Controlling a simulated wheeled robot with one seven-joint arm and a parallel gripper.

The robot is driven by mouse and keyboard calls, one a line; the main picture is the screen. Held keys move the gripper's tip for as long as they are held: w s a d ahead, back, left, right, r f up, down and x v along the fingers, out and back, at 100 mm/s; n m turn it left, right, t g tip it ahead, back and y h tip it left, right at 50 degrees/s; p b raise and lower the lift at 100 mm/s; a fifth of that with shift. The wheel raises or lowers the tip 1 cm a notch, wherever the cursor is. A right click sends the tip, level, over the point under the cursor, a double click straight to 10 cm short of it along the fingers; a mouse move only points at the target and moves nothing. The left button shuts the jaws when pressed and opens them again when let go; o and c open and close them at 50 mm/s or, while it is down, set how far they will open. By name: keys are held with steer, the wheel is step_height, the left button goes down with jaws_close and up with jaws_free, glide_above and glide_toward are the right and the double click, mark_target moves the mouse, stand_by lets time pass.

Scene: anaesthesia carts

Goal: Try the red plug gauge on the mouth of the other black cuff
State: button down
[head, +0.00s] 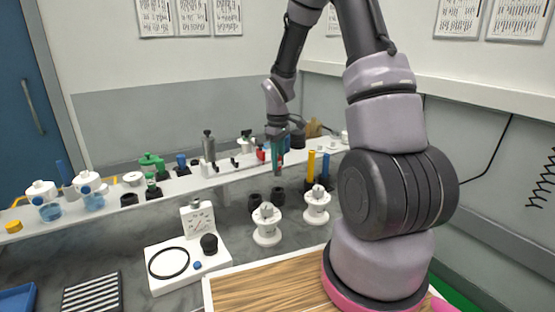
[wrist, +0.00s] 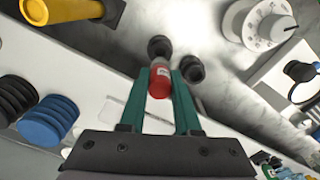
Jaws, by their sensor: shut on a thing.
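My gripper (wrist: 160,88), with green fingers, is shut on the red plug gauge (wrist: 160,82), which has a pale label and a grey end. In the head view my gripper (head: 278,168) points down in front of the shelf, above two black cuffs on the grey bench. One black cuff (wrist: 160,46) shows just beyond the gauge's grey end in the wrist view; the other black cuff (wrist: 192,69) is to its right. In the head view they show as a left cuff (head: 254,201) and a right cuff (head: 278,195). I cannot tell whether the gauge touches a cuff.
A long white shelf (head: 105,204) with bottles and fittings runs behind the cuffs. Two white dial units (head: 266,226) (head: 316,207) stand close in front and to the right. A white gauge box (head: 198,217) is at the left.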

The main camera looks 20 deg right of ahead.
mark_target(278, 175)
steer(key=shift+f, duration=2.65)
steer(key=shift+f, duration=0.25)
steer(key=shift+r, duration=3.55)
